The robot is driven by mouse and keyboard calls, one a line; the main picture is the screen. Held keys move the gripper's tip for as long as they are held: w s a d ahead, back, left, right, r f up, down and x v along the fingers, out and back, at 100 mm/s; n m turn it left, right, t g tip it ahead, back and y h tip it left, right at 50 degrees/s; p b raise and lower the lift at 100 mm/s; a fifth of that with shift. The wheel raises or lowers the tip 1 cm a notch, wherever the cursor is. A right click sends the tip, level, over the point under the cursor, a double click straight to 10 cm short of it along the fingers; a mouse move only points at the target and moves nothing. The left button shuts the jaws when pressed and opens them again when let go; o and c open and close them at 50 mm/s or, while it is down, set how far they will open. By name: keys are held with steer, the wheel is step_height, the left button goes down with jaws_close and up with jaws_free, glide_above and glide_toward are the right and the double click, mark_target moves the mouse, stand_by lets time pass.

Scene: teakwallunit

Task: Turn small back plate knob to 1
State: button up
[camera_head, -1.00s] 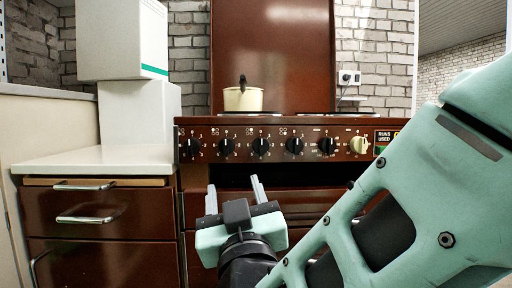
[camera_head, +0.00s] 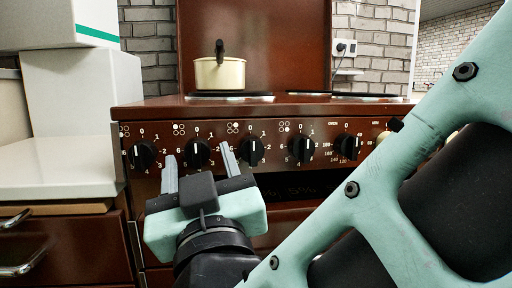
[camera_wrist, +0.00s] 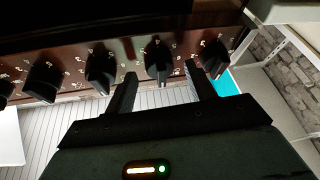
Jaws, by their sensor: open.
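The stove's front panel (camera_head: 275,139) carries a row of black knobs with numbers and small plate symbols. The symbols are too small to tell surely which knob is the small back plate's. The second knob from the left (camera_head: 198,153) appears to point up toward 0. My gripper (camera_head: 199,164) is open and empty, its fingers pointing at the panel, one to each side of this knob in the picture. In the wrist view the same knob (camera_wrist: 158,60) shows between and beyond the fingertips (camera_wrist: 160,70), with no visible contact. Its neighbours are the leftmost knob (camera_head: 142,154) and the third knob (camera_head: 250,151).
A cream pot (camera_head: 220,73) with a black handle stands on the hob. A white counter (camera_head: 60,165) with drawers is at left, below white boxes (camera_head: 82,90). My arm covers the right part of the panel. A wall socket (camera_head: 346,47) is behind.

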steer(key=shift+w+a+r, duration=0.1)
steer(key=shift+w+r, duration=0.05)
steer(key=shift+w, duration=0.15)
steer(key=c, duration=1)
